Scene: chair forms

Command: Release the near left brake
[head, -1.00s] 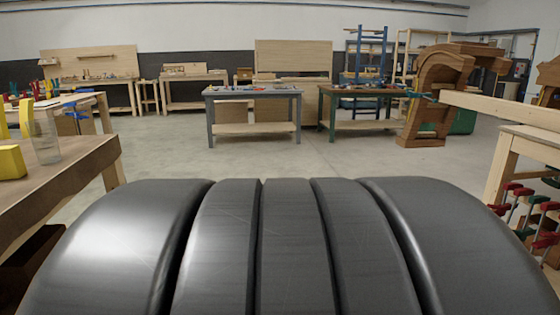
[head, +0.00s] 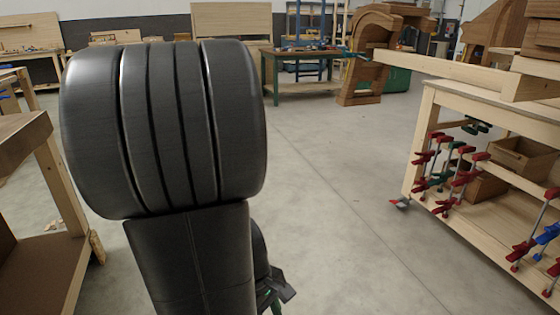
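A light wooden workbench (head: 437,93) stands on the right. At the foot of its left leg is a small grey-green caster with what looks like a brake pedal (head: 398,203). It is too small to tell whether the pedal is up or down. No other brake shows clearly. My black arm fills the left middle of the head view. Part of what seems to be my gripper (head: 275,290) shows beyond the arm at the bottom, dark with green. It is mostly hidden, well left of the caster and apart from it. Its fingers cannot be made out.
Red, green and blue clamps (head: 470,170) hang along the workbench front, by wooden boxes (head: 520,156). A long beam (head: 450,68) lies above it. A wooden table (head: 50,170) stands at left. The concrete floor (head: 340,190) between is clear.

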